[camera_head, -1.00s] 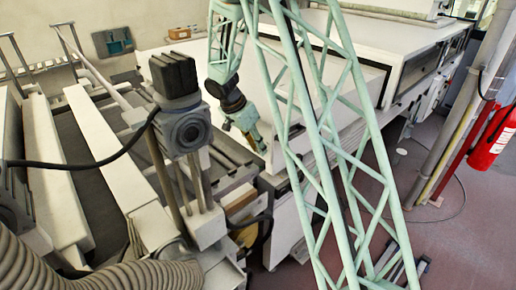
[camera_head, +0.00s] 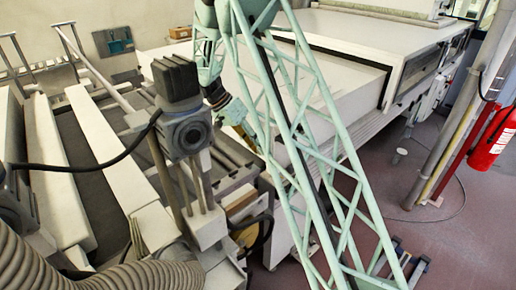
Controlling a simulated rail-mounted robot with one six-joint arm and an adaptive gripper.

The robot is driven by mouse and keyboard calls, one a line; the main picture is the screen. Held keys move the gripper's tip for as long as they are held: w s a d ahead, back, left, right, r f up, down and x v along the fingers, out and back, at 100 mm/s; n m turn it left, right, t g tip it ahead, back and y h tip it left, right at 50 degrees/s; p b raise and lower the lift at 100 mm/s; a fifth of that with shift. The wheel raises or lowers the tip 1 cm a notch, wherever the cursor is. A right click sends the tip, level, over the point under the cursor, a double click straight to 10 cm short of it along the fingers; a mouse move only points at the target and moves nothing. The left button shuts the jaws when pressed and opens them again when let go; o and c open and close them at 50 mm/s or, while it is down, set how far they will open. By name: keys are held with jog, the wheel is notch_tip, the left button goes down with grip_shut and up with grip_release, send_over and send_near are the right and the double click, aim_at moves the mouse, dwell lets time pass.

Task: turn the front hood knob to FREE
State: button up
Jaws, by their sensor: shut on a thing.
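The pale hood (camera_head: 335,103) of the long machine spans the middle and right of the head view. My gripper (camera_head: 236,113) is at its left end, pointing down and to the right. My green lattice arm crosses in front and hides the fingertips. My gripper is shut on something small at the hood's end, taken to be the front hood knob. The knob itself and its FREE mark cannot be made out, so how far it is turned cannot be told.
A motor unit on posts (camera_head: 183,110) stands close left of my gripper, with a black cable and a ribbed hose (camera_head: 35,265) nearby. Pale rails (camera_head: 115,150) run at left. A red extinguisher (camera_head: 490,140) hangs at right beside pipes. The floor at right is mostly clear.

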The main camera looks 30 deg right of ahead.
jog(key=shift+g, duration=0.3)
jog(key=o, duration=0.9)
jog(key=shift+c, duration=0.2)
jog(key=shift+a, duration=0.1)
jog(key=v, duration=1.2)
